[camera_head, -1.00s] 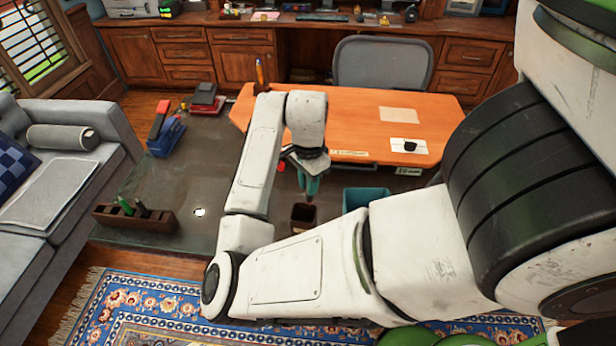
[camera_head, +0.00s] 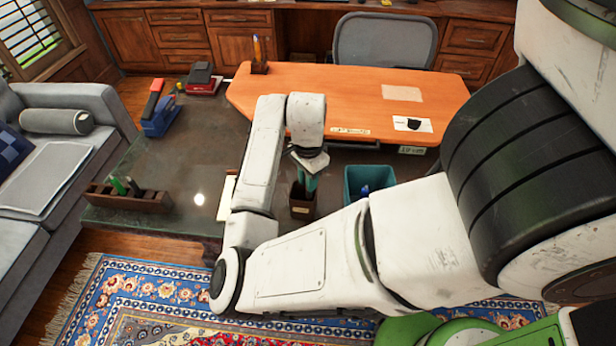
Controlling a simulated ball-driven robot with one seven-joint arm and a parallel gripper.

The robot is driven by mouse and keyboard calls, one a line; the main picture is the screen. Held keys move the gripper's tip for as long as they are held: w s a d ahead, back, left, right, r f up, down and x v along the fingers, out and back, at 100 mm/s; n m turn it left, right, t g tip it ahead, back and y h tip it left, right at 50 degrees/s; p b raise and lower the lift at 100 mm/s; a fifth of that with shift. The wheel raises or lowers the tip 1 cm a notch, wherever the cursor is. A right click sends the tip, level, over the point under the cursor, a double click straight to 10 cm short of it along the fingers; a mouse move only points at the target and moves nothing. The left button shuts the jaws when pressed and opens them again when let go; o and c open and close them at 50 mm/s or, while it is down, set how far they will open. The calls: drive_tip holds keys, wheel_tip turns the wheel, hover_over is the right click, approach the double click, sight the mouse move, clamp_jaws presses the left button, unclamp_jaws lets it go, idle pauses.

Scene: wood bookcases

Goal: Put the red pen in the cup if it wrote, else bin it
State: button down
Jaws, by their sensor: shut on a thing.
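My gripper (camera_head: 305,184) has teal fingers and points down at the mouth of a dark brown, open-topped square cup (camera_head: 302,212). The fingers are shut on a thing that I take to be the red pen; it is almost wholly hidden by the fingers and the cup. I cannot tell whether its tip is inside the cup. Just right of the cup stands a teal bin (camera_head: 386,172) with a blue item (camera_head: 365,190) in it. A white card (camera_head: 425,122) with a black mark lies on the orange desk; no red stroke can be made out.
The orange desk (camera_head: 330,93) carries a tan sheet (camera_head: 402,93) and a wooden pen holder (camera_head: 259,68) at its far left corner. An office chair (camera_head: 385,40) stands behind.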

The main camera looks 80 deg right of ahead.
drive_tip(key=shift+f, duration=0.15)
drive_tip(key=c, duration=1)
unclamp_jaws()
drive_tip(key=shift+o, duration=0.2)
wheel_tip(320, 180, up, 11)
drive_tip(key=shift+f, duration=0.1)
idle(0.3)
